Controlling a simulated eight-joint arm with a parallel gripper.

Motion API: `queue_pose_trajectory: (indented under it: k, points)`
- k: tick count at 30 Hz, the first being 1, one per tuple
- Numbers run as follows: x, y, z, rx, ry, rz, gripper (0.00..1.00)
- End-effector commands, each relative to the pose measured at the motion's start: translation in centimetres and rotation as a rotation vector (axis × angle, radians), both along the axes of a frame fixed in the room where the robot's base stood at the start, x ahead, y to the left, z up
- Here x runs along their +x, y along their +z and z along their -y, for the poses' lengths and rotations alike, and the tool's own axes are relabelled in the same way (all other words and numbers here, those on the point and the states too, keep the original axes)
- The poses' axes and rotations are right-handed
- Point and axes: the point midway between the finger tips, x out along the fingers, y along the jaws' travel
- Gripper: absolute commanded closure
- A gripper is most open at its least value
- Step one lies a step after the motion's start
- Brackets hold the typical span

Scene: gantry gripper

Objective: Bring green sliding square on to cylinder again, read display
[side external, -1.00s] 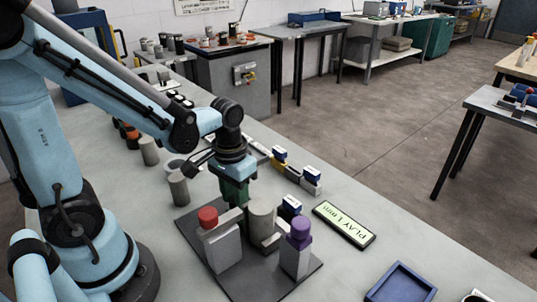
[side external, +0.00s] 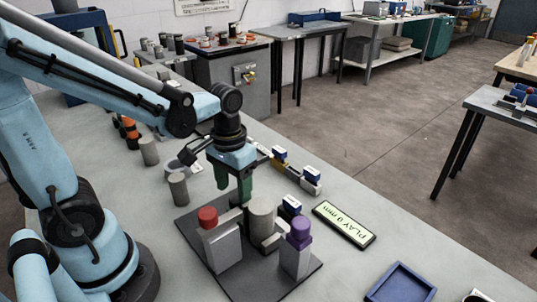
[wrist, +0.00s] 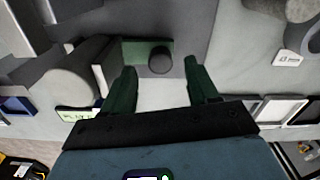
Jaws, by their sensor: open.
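The green square (wrist: 132,52) shows in the wrist view with a dark round knob (wrist: 160,60) on it. The grey cylinder (side external: 261,215) stands upright on the dark base plate (side external: 225,285); it is at left in the wrist view (wrist: 66,88). A pale piece lies between square and cylinder, and I cannot tell whether they touch. My gripper (side external: 234,186) is open and empty behind the cylinder; its green fingers (wrist: 160,88) stand apart near the knob. The display (side external: 344,225) lies right of the plate and appears to read "PLAY 0 mm".
A red-topped block (side external: 222,248) and a purple-topped block (side external: 296,258) stand on the plate in front of the cylinder. A blue tray (side external: 401,287) lies at front right. Grey cylinders (side external: 178,189) stand left.

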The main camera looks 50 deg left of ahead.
Motion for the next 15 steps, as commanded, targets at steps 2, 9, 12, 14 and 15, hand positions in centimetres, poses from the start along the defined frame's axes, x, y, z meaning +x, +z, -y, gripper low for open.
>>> queue_pose_trajectory:
  k: [2, 9, 12, 14, 15]
  points:
    - [0.0, 1.1, 0.0, 0.0, 0.0, 0.0, 0.41]
    - [0.0, 4.4, 0.0, 0.0, 0.0, 0.0, 0.41]
    - [0.0, 5.8, 0.0, 0.0, 0.0, 0.0, 0.41]
    - [0.0, 6.5, 0.0, 0.0, 0.0, 0.001, 0.41]
    - [0.0, 7.0, 0.0, -0.001, 0.0, 0.001, 0.41]
